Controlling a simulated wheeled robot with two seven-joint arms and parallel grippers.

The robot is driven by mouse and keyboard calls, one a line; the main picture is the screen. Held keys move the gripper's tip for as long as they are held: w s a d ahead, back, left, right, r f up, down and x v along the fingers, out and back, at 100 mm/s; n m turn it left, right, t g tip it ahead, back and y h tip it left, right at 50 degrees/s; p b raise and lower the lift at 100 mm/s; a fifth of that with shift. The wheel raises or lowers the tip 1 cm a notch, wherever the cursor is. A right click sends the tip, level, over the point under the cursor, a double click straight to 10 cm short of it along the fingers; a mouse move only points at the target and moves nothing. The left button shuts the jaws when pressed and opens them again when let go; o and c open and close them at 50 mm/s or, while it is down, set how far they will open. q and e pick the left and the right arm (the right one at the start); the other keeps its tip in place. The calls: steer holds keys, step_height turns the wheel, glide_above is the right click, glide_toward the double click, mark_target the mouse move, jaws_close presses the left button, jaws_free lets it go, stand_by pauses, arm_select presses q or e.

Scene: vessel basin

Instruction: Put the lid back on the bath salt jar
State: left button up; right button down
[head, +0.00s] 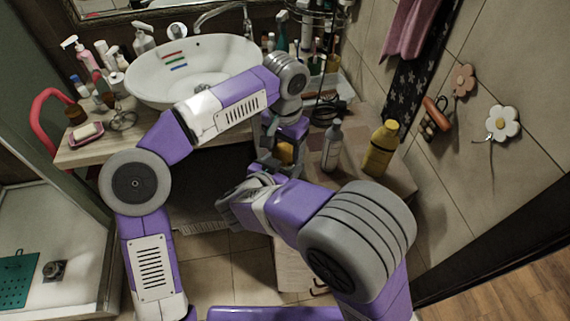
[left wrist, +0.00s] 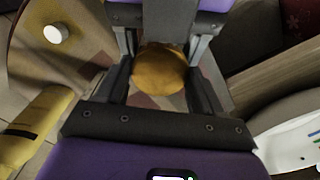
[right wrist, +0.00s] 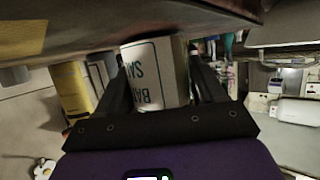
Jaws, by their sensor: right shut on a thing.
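The lid, a round orange-brown disc (left wrist: 160,68), lies between the fingers of my left gripper (left wrist: 160,80). In the head view the left gripper (head: 280,150) points down over the right part of the counter. Its fingers stand on both sides of the lid, apparently open. My right gripper (right wrist: 157,85) is shut on the jar's sides, just robot-side of the left gripper. The jar's rim is hidden, so whether the lid touches it cannot be told.
A grey bottle (head: 332,146) and a yellow bottle (head: 381,149) stand just right of the grippers. The white basin (head: 190,70) is to the left, with several bottles behind it. A soap dish (head: 86,136) is at the counter's left end. The tiled wall bounds the right side.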

arm_select(q)
steer(key=c, duration=0.6)
steer(key=shift+m, duration=0.8)
steer(key=o, duration=1.2)
steer(key=shift+o, duration=0.2)
steer(key=shift+r, duration=0.1)
step_height(320, 180, up, 12)
arm_select(e)
steer(key=shift+c, duration=0.2)
jaws_free()
